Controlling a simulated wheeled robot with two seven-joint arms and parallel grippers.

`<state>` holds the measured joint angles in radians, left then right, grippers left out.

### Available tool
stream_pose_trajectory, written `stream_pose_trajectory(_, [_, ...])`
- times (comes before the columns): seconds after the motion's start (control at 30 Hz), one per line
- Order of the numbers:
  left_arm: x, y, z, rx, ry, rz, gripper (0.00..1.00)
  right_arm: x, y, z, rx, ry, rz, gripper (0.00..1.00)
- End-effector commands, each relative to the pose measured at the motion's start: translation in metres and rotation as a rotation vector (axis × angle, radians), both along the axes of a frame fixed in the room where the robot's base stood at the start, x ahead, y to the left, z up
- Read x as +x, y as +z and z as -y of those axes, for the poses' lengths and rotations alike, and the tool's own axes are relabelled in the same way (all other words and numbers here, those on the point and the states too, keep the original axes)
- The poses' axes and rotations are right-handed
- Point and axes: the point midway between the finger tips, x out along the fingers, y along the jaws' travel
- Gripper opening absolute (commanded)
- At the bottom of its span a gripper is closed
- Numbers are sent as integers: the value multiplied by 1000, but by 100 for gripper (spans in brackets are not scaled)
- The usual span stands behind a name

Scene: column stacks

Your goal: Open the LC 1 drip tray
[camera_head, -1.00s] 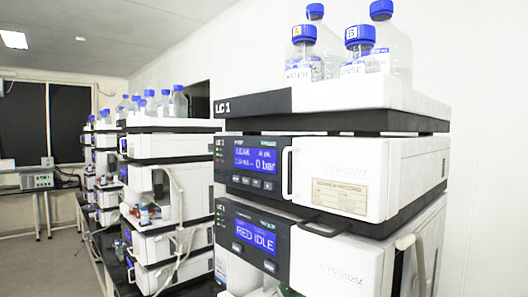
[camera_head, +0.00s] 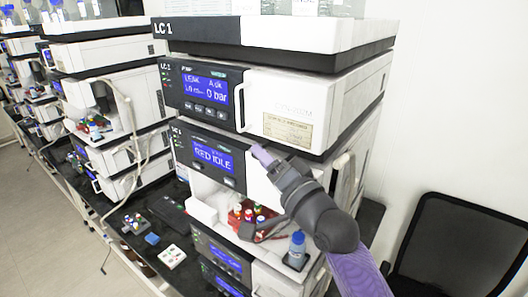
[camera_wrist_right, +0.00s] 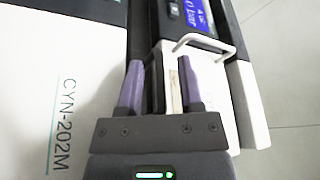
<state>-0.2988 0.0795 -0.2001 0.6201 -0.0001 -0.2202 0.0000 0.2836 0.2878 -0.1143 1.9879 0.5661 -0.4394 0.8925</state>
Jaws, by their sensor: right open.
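The LC 1 stack (camera_head: 200,30) fills the middle of the head view. Its upper module (camera_head: 205,95) reads "LEAK" and "0 bar" and has a white handle (camera_head: 240,108), also seen in the right wrist view (camera_wrist_right: 201,44). The module below reads RED IDLE (camera_head: 212,155). My right gripper (camera_head: 262,155) is at the seam between these modules, right of the displays. In the right wrist view its purple fingers (camera_wrist_right: 160,80) are apart, with a dark band and a pale strip between them. I cannot make out the drip tray's front or any contact. My left gripper is not in view.
Coloured-cap vials (camera_head: 250,215) and a blue-capped bottle (camera_head: 297,250) sit below my right arm. More stacks (camera_head: 105,80) stand to the left. A black chair (camera_head: 455,245) is at the right. Floor (camera_head: 45,220) is open at the lower left.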

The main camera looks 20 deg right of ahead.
Motion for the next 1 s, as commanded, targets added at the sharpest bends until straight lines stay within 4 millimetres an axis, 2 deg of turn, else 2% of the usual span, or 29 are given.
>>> stream_pose_trajectory(0.3, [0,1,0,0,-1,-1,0,3,0,-1,-1,0,0,45])
stream_pose_trajectory(0.5, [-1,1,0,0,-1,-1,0,3,0,-1,-1,0,0,2])
stream_pose_trajectory(0.53, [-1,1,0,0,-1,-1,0,3,0,-1,-1,0,0,0])
stream_pose_trajectory(1.0, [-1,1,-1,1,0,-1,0,3,1,-1,1,0,2,0])
